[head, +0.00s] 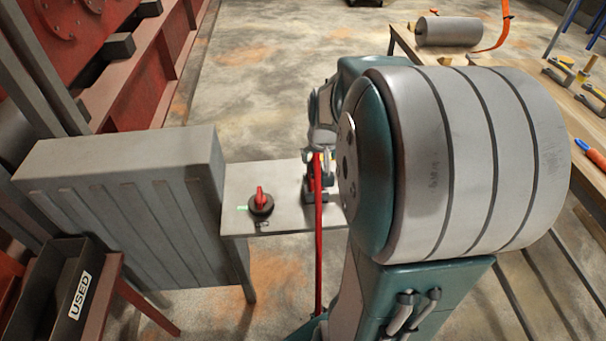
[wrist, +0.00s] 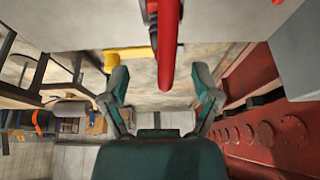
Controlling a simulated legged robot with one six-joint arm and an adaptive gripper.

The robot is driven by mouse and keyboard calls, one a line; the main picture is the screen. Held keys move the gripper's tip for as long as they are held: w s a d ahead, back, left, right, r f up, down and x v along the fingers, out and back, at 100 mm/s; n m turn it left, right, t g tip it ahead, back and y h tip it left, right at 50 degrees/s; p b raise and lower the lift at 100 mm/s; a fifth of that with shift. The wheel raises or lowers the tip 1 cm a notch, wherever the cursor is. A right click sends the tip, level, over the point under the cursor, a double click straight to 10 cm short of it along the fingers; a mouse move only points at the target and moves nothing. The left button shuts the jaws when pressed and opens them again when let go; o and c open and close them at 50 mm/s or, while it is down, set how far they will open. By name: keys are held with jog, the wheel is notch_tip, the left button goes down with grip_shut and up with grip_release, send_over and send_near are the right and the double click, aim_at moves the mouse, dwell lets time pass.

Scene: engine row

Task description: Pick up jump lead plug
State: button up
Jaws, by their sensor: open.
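A red jump lead hangs down past the front edge of a small grey table (head: 285,208) in the head view. At its top is a red and black piece (head: 308,182), partly hidden by my arm; I cannot tell plug from holder there. In the wrist view a red rod-like part, apparently the jump lead plug (wrist: 169,45), reaches from the top edge down between my fingers. My gripper (wrist: 160,80) is open, with a finger on each side of the red part and clear gaps. In the head view my gripper is mostly hidden behind my arm.
A red rotary knob (head: 261,202) stands on the small table, left of the lead. A grey ribbed cabinet (head: 130,200) and a bin marked USED (head: 75,305) are at left. A wooden workbench (head: 540,75) with tools is at right. Open floor lies behind.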

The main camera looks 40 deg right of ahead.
aim_at(316, 164)
jog(key=shift+a+x, duration=0.2)
jog(key=shift+x, duration=0.9)
jog(key=shift+w+a+f, duration=0.15)
jog(key=shift+w+f, duration=0.1)
jog(key=shift+f, duration=0.3)
jog(key=x, duration=0.3)
jog(key=shift+w+d+f, duration=0.1)
jog(key=shift+d+f, duration=0.1)
jog(key=shift+f, duration=0.05)
jog(key=shift+w+d+f, duration=0.15)
jog(key=shift+d+f, duration=0.2)
jog(key=shift+a+r, duration=0.1)
jog(key=shift+a, duration=0.1)
grip_shut()
